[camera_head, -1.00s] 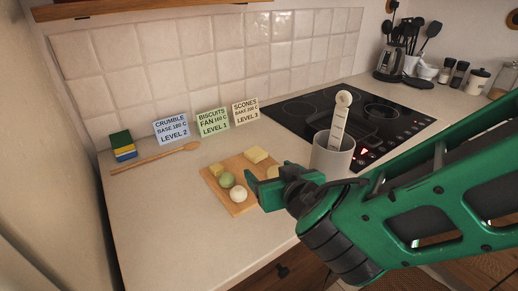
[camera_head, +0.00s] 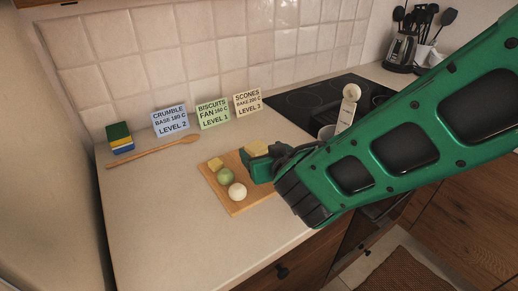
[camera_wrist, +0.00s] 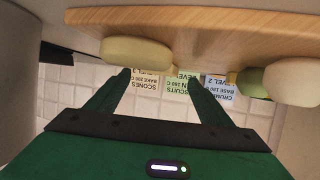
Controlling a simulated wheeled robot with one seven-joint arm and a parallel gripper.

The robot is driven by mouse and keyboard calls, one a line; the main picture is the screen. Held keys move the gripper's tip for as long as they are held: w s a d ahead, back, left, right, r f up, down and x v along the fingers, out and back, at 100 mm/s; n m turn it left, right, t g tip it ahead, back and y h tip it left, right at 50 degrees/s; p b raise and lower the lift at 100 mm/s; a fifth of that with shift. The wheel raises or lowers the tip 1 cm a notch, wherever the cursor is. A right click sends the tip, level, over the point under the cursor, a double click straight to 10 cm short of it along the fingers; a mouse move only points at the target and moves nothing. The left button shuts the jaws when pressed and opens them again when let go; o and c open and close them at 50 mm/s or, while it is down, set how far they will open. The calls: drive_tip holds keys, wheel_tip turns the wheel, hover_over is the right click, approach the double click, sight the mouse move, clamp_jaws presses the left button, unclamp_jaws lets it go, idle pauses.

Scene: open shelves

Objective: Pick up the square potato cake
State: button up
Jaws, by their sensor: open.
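The pale yellow, squarish potato cake (camera_head: 256,149) lies at the back right of the wooden board (camera_head: 236,208). Its lower part is partly hidden by my gripper in the head view. In the upside-down wrist view the cake (camera_wrist: 138,52) is at upper left, near the left fingertip; contact cannot be told. My gripper (camera_head: 252,166) is at the board's right side, in front of the cake. In the wrist view its two fingers (camera_wrist: 160,82) stand apart with nothing between them.
Recipe cards (camera_head: 213,113) lean at the wall behind. A wooden spoon (camera_head: 152,152) and sponges (camera_head: 120,138) lie left.

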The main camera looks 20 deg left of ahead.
sight(257, 146)
drive_tip(key=shift+x, duration=1.75)
drive_tip(key=c, duration=0.8)
drive_tip(key=shift+r, duration=0.1)
